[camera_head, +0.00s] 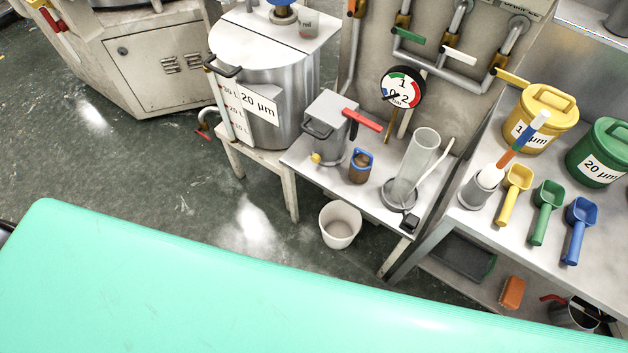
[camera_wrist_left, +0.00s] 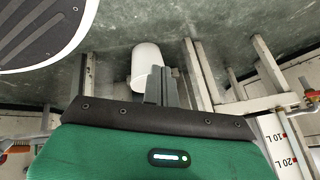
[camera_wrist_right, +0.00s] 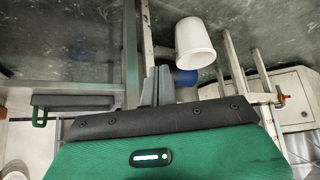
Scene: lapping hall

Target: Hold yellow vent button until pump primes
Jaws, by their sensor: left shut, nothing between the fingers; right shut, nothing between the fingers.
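A small yellow button (camera_head: 316,158) sits low on the front left of a grey metal pump box (camera_head: 329,122) with a red lever (camera_head: 361,120). The box stands on a low bench, and nothing touches the button in the head view. A round gauge (camera_head: 402,87) marked bar is on the panel behind. My left gripper (camera_wrist_left: 165,77) is shut and empty in the left wrist view. My right gripper (camera_wrist_right: 157,76) is shut and empty in the right wrist view. Neither gripper shows in the head view, and the button cannot be made out in the wrist views.
A steel tank (camera_head: 262,90) stands left of the pump. A blue-topped brown jar (camera_head: 359,166) and a clear cylinder (camera_head: 415,166) share its bench (camera_head: 296,158). A white bucket (camera_head: 340,225) is on the floor in front. Colored scoops and tubs fill the right table (camera_head: 483,222).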

